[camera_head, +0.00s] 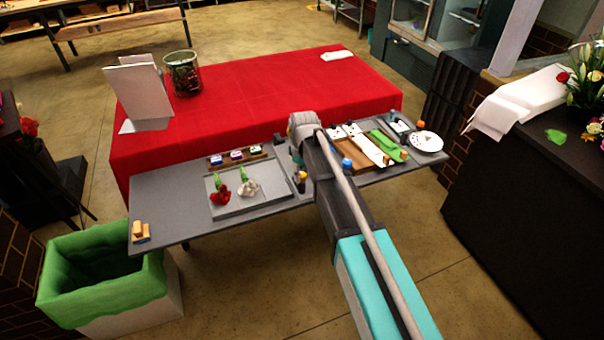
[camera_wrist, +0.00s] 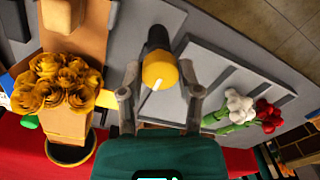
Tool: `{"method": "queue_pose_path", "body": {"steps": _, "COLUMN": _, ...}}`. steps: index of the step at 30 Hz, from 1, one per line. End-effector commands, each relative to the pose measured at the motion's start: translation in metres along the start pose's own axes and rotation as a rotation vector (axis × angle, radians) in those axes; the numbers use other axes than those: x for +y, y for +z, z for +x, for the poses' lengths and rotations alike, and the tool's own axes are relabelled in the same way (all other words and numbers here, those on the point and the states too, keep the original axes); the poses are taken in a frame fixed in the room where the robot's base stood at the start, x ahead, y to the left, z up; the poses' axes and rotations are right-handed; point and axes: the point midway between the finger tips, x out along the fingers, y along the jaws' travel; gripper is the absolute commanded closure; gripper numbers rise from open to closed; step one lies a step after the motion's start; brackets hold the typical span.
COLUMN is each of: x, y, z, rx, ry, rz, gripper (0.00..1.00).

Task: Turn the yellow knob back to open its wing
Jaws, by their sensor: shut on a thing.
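The yellow knob (camera_wrist: 160,70) shows in the wrist view. It has a white line on its face and sits on a dark post. My gripper (camera_wrist: 162,92) has one finger on each side of the knob and is shut on it. In the head view a small yellow-topped dark post (camera_head: 302,176) stands just left of my arm, which hides the gripper there. An orange-brown panel or wrap with yellow roses (camera_wrist: 60,82) is left of the knob in the wrist view. I cannot tell which part is the knob's wing.
A grey tray (camera_head: 262,201) with red and white flowers lies left of my arm. A brown tray (camera_head: 350,155) with white and green wraps and a white plate (camera_head: 426,141) are to the right. A green-lined bin (camera_head: 100,285) stands at the left front. The red table (camera_head: 250,95) is behind.

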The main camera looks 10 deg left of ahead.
Motion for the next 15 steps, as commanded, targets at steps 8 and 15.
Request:
{"method": "queue_pose_path", "body": {"steps": 8, "x": 0.0003, "y": 0.0, "z": 0.0, "rx": 0.0, "ry": 0.0, "rz": 0.0, "gripper": 0.29}}
{"method": "queue_pose_path", "body": {"steps": 15, "x": 0.0001, "y": -0.0001, "z": 0.0, "rx": 0.0, "ry": 0.0, "rz": 0.001, "gripper": 0.21}}
